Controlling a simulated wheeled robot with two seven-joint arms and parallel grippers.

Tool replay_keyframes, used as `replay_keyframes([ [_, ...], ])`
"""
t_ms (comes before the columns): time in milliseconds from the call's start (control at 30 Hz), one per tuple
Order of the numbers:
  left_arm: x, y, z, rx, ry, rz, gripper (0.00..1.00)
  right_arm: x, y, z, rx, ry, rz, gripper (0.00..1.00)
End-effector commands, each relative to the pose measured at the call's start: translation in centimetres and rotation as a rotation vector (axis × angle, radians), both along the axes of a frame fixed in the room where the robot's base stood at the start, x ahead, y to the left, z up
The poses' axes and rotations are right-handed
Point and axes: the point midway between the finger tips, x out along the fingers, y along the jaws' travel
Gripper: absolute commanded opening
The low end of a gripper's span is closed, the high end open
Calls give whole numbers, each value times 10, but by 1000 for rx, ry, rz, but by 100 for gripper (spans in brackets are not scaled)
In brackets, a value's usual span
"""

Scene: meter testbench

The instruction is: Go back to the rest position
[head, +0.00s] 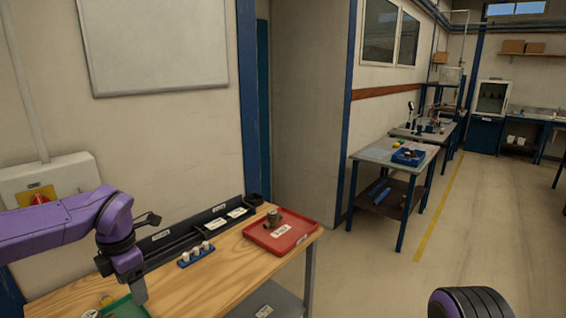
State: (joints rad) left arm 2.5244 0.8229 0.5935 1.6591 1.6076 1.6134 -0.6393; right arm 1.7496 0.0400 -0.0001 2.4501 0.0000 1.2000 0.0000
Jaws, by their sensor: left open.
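My left gripper (138,292) hangs down over the left part of the wooden bench, at the end of my purple left arm. It is open, and I see nothing held in it. A green tray (126,308) lies partly behind and below it, cut by the bottom edge. Part of my right arm shows as a dark, purple-edged rounded piece at the bottom right; my right gripper is out of view.
Another table (377,153) stands farther right. Open floor lies right of the bench.

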Motion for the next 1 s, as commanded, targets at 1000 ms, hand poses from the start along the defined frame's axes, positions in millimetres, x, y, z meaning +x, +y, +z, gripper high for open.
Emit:
replay_keyframes([
  [1000, -180, -36, -381, 669, -73, -1534, 73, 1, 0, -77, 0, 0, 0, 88],
])
